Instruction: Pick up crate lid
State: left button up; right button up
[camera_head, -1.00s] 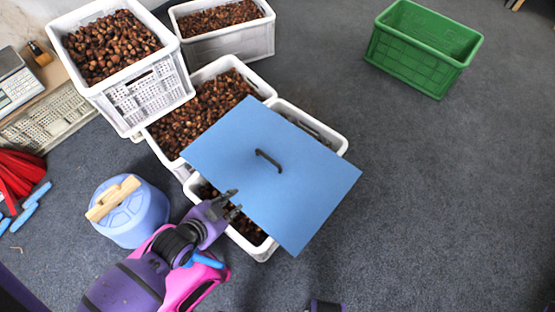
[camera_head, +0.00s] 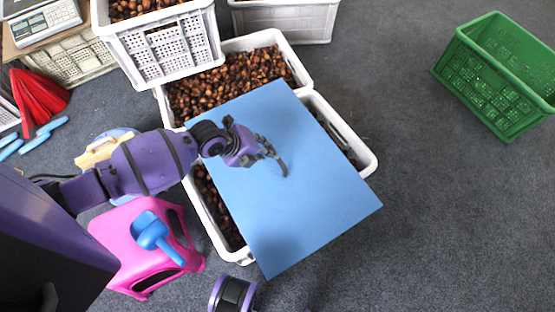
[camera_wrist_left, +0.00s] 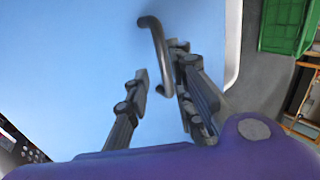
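The blue crate lid (camera_head: 300,215) lies askew over a white crate (camera_head: 218,247) of chestnuts, whose left and right ends show past it. A dark arched handle (camera_head: 285,168) stands in the lid's middle; it also shows in the left wrist view (camera_wrist_left: 158,40). My left gripper (camera_head: 268,152) is over the lid at the handle. In the left wrist view my left gripper (camera_wrist_left: 160,85) has its fingers apart, with one end of the handle between them, close to the right finger. Whether they touch is unclear.
Chestnut-filled white crates (camera_head: 165,45) stand behind the lid. A pink stool (camera_head: 120,240) with a blue scoop (camera_head: 150,232) stands at the lower left. A blue tub with a wooden handle (camera_head: 95,152) is partly hidden behind my arm. A green crate (camera_head: 490,85) stands far right; the right floor is clear.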

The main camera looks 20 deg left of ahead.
pick_arm(q)
jog(key=b+x, duration=0.2)
jog(key=x, duration=0.4)
jog(key=shift+w+d+f, duration=0.2)
jog(key=shift+d+f, duration=0.05)
jog(key=shift+w, duration=0.1)
grip_shut()
jog(key=shift+r, duration=0.1)
